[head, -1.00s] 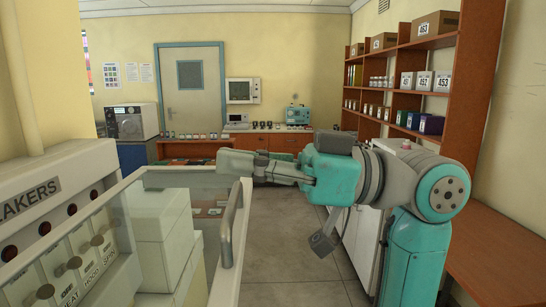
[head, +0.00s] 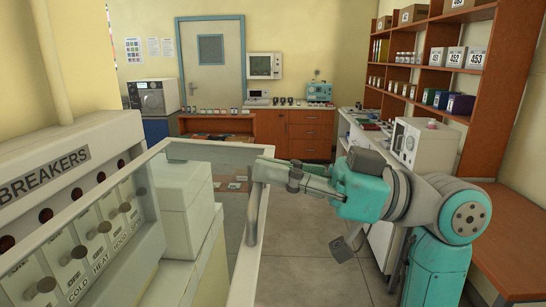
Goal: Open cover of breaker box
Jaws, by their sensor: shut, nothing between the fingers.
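The breaker box (head: 95,150) stands at the left, with its "BREAKERS" label and a row of dark red lamps. Its clear cover (head: 215,152), framed in white, stands out from the box toward the right, well away from the switches. Several labelled switches (head: 104,227) show through the clear panel. A grey bar handle (head: 252,215) is on the cover's outer right edge. My gripper (head: 262,171) is shut and empty at the upper end of the handle, by the cover's far right corner. I cannot tell whether it touches the cover.
A pale stepped cabinet (head: 185,210) stands beyond and below the cover. Open floor (head: 310,225) lies right of the cover. A counter with a white device (head: 410,142) and a wooden shelf unit (head: 432,75) line the right side.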

